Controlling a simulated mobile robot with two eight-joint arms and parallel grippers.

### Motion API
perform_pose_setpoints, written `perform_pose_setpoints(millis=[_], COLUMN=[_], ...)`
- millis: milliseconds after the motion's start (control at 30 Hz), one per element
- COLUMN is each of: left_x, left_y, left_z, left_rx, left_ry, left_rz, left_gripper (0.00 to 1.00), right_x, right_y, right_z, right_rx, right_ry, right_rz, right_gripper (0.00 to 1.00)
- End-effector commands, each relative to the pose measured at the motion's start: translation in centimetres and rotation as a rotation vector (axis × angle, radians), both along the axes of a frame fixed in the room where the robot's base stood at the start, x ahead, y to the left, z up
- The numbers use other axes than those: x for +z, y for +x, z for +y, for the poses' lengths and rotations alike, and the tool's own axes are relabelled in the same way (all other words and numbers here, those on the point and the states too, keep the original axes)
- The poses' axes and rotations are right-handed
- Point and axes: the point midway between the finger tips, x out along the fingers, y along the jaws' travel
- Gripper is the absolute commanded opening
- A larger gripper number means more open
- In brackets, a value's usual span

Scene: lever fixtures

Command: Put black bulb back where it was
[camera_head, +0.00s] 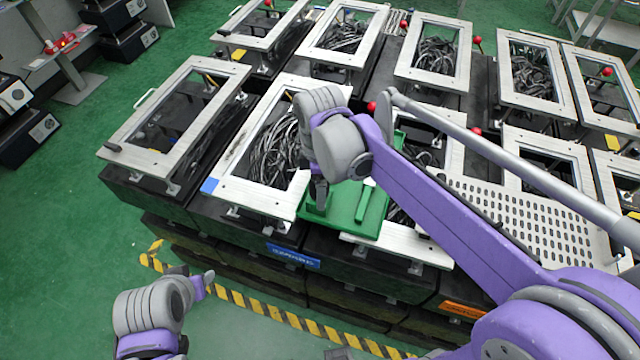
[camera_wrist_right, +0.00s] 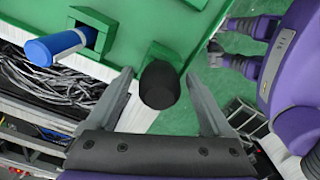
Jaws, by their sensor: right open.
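The black bulb (camera_wrist_right: 159,85) shows nearly end-on in the right wrist view, next to a small green block (camera_wrist_right: 168,54) on the green board (camera_wrist_right: 210,20). Its far end is hidden, so I cannot tell how it joins the block. My right gripper (camera_wrist_right: 159,73) is open, with one finger on each side of the bulb and gaps visible. In the head view my right gripper (camera_head: 318,195) is over the left edge of the green board (camera_head: 345,212), and the bulb is not discernible. My left gripper (camera_head: 205,285) is low at the left, away from the board; its jaws are unclear.
A blue bulb (camera_wrist_right: 55,46) sits in a green holder left of the black one. White-framed boxes with cables (camera_head: 272,150) surround the board. A perforated metal plate (camera_head: 520,215) lies to the right. Green floor (camera_head: 70,240) is open at the left.

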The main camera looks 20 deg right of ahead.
Motion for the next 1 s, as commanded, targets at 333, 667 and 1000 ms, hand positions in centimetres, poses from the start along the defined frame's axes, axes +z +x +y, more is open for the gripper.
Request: perform_pose_setpoints(millis=[333,667,1000], left_x=[0.4,1.0,1.2], left_y=[0.2,0.5,0.6], left_z=[0.0,0.0,0.0], left_rx=[0.000,0.000,0.000], left_ry=[0.000,0.000,0.000], left_rz=[-0.004,-0.010,-0.011], left_gripper=[0.50,0.50,0.50], right_x=[3.0,9.8,12.2], right_y=[0.0,0.0,0.0], right_z=[0.0,0.0,0.0], right_rx=[0.000,0.000,0.000], right_ry=[0.000,0.000,0.000], right_rz=[-0.001,-0.001,0.000], right_gripper=[0.85,0.85,0.85])
